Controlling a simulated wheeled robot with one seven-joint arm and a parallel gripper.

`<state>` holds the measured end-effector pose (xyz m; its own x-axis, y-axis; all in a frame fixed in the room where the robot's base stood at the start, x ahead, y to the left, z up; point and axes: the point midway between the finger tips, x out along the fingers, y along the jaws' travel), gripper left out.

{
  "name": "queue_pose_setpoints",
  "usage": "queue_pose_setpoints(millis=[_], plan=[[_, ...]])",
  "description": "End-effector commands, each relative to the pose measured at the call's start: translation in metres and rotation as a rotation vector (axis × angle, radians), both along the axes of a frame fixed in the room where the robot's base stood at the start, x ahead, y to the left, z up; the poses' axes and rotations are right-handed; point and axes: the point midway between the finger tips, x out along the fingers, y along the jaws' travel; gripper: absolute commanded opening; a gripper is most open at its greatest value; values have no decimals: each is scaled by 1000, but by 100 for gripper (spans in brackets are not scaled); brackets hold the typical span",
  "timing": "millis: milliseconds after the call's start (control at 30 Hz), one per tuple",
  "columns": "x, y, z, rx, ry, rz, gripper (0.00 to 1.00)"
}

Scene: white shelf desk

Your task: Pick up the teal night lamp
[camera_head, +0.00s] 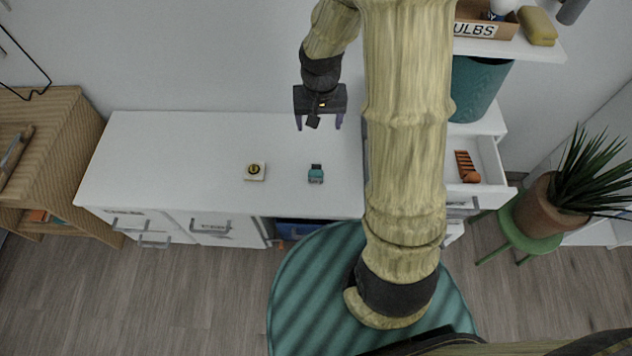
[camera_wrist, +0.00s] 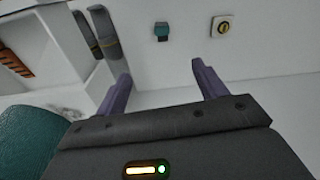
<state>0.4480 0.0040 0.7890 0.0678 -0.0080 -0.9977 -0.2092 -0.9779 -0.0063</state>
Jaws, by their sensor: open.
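The small teal night lamp (camera_head: 316,174) sits on the white desk top, right of the square white-and-black item. It also shows in the wrist view (camera_wrist: 161,31), at the top, beyond the fingertips. My gripper (camera_head: 319,125) is open and empty, behind the lamp in the head view, toward the wall. In the wrist view its two purple fingers (camera_wrist: 160,82) are spread apart, with bare white surface between them. The gripper is apart from the lamp.
A square white item with a black-and-yellow disc (camera_head: 254,171) lies left of the lamp. An open drawer (camera_head: 486,178) holds an orange object (camera_head: 467,167). A teal bin (camera_head: 481,90) stands under a shelf with a box of bulbs (camera_head: 484,25). The desk's left part is clear.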

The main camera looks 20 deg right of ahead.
Motion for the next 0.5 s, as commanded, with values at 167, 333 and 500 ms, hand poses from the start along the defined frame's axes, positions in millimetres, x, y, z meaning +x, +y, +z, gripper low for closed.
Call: queue_pose_setpoints(millis=[167,333,500], plan=[[18,0,-82,6,34,-49,71],[31,2,-130,10,59,-86,71],[36,2,-144,12,67,-103,71]])
